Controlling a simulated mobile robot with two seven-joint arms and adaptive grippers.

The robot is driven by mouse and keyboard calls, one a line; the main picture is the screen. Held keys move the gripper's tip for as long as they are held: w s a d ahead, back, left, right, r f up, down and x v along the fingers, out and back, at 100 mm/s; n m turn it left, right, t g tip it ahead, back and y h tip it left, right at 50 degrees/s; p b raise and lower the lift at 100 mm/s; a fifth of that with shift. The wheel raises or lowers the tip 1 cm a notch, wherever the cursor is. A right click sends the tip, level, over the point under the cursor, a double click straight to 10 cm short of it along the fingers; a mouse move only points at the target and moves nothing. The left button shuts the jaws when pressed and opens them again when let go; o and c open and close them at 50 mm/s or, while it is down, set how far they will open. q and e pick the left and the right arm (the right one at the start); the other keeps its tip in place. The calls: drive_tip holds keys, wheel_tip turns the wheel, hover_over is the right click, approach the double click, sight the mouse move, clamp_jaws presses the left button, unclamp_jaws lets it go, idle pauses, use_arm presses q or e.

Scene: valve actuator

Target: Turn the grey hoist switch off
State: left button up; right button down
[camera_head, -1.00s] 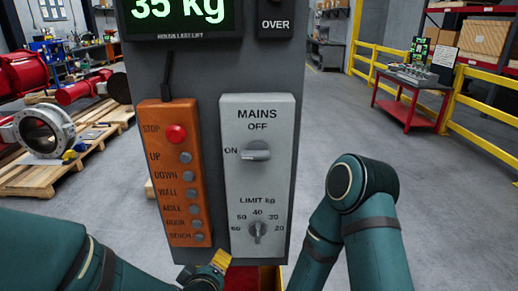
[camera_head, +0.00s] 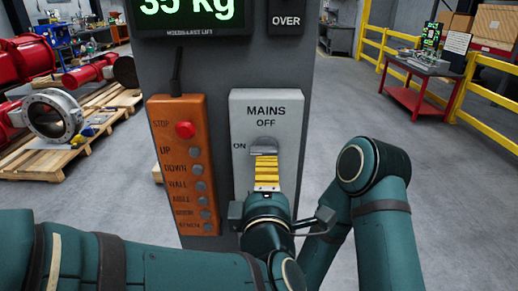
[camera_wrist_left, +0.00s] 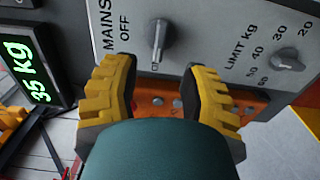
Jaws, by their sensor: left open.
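The grey hoist switch (camera_head: 264,147) is a knob on the light grey MAINS panel (camera_head: 290,103), below the word OFF and right of ON. It also shows in the left wrist view (camera_wrist_left: 160,40); its bar lies across the panel, with the pale mark at the ON end. My left gripper (camera_head: 266,162) is in front of the panel, its yellow fingers just below the knob in the head view. In the left wrist view my left gripper (camera_wrist_left: 157,68) is open and empty, its fingers on either side of the knob's line, apparently short of it. My right gripper is out of view.
The orange pendant (camera_head: 183,165) with several buttons hangs left of the panel. The LIMIT kg dial (camera_wrist_left: 287,60) is on the same panel, hidden behind my left gripper in the head view. A lit 35 kg display (camera_head: 190,12) is above.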

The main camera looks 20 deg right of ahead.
sight(266, 154)
use_arm(q)
drive_tip(key=x, duration=0.8)
drive_tip(key=shift+w+d+p, duration=0.1)
drive_tip(key=shift+w+p, duration=0.15)
drive_tip(key=shift+p, duration=0.05)
drive_tip(key=shift+c, duration=0.4)
clamp_jaws()
